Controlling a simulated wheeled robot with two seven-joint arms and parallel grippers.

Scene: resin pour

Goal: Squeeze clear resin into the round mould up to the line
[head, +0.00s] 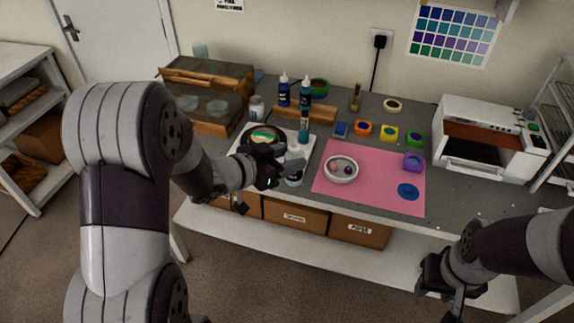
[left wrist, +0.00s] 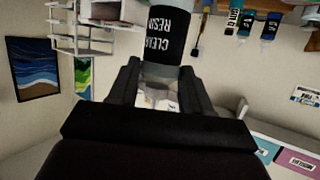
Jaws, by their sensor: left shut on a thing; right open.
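My left gripper (head: 280,168) is over the front edge of the white board (head: 246,128). In the left wrist view its fingers (left wrist: 165,92) are shut on a bottle (left wrist: 168,38) with a black label reading CLEAR RESIN. The label is upside down there, as is the whole scene. In the head view the hand largely hides the bottle. A round dark shape (head: 258,133) with a green strip lies on the board. A white round dish (head: 341,179) with small coloured pieces stands on the pink mat (head: 375,198). I cannot tell which is the mould. My right gripper (head: 447,290) is open and empty before the table.
Blue dropper bottles (head: 284,93) stand behind the board, with a teal bottle (head: 304,125) nearer. Coloured square moulds (head: 362,128) line the mat's back. A white oven (head: 487,137) stands right, a wooden-framed case (head: 207,92) left. The mat's front is mostly clear.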

